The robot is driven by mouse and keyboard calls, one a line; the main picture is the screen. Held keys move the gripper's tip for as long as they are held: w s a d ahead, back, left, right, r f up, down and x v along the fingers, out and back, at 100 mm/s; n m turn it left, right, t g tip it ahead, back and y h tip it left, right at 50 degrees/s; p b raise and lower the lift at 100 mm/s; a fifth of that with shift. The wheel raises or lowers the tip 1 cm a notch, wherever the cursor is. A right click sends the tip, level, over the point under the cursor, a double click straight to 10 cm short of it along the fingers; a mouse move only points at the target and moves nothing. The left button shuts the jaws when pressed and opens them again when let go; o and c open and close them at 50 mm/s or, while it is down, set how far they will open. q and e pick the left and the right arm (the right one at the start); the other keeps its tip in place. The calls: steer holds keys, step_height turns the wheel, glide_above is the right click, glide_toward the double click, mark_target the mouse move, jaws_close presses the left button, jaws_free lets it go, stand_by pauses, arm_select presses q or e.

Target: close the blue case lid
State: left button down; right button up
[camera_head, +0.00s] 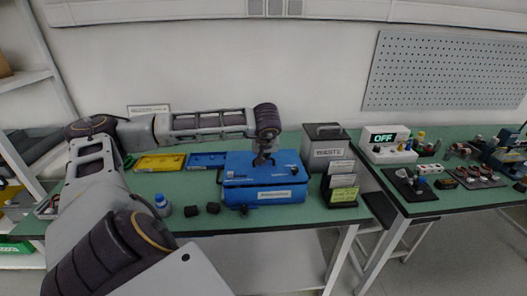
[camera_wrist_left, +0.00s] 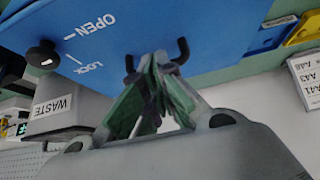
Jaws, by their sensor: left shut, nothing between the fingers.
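The blue case (camera_head: 270,195) stands on the green bench, with a white label on its front. Its blue lid (camera_head: 240,160) lies roughly flat over the body; I cannot tell whether a small gap is left. In the left wrist view the lid (camera_wrist_left: 150,30) carries OPEN and LOCK marks and a black knob (camera_wrist_left: 42,53). My left gripper (camera_head: 262,161) points down at the lid's top, its fingers shut and empty. In the left wrist view its fingertips (camera_wrist_left: 155,58) are close to a black handle (camera_wrist_left: 182,50); contact is unclear. My right gripper is out of view.
A grey WASTE bin (camera_head: 326,140) and card holders (camera_head: 342,182) stand right of the case. Yellow (camera_head: 160,163) and blue (camera_head: 206,160) trays lie to its left. A blue-capped bottle (camera_head: 162,204) and small black blocks (camera_head: 202,209) lie at the front left.

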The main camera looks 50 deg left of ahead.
arm_select(q)
steer(key=shift+w+a+r+p, duration=0.15)
steer(key=shift+r+p, duration=0.2)
steer(key=shift+r, duration=0.35)
steer(key=shift+w+a+r+p, duration=0.15)
steer(key=shift+r+p, duration=0.15)
steer(key=shift+r, duration=0.35)
steer(key=shift+s+d+f, duration=0.2)
steer(key=shift+s+d, duration=0.25)
steer(key=shift+d, duration=0.15)
steer(key=s+d, duration=0.1)
steer(key=s+d+b, duration=0.1)
steer(key=s+d, duration=0.2)
steer(key=d, duration=0.1)
steer(key=shift+s+d+f, duration=0.15)
steer(key=shift+f, duration=0.1)
steer(key=shift+s+d+f, duration=0.1)
steer(key=shift+s+d, duration=0.5)
steer(key=shift+d, duration=0.05)
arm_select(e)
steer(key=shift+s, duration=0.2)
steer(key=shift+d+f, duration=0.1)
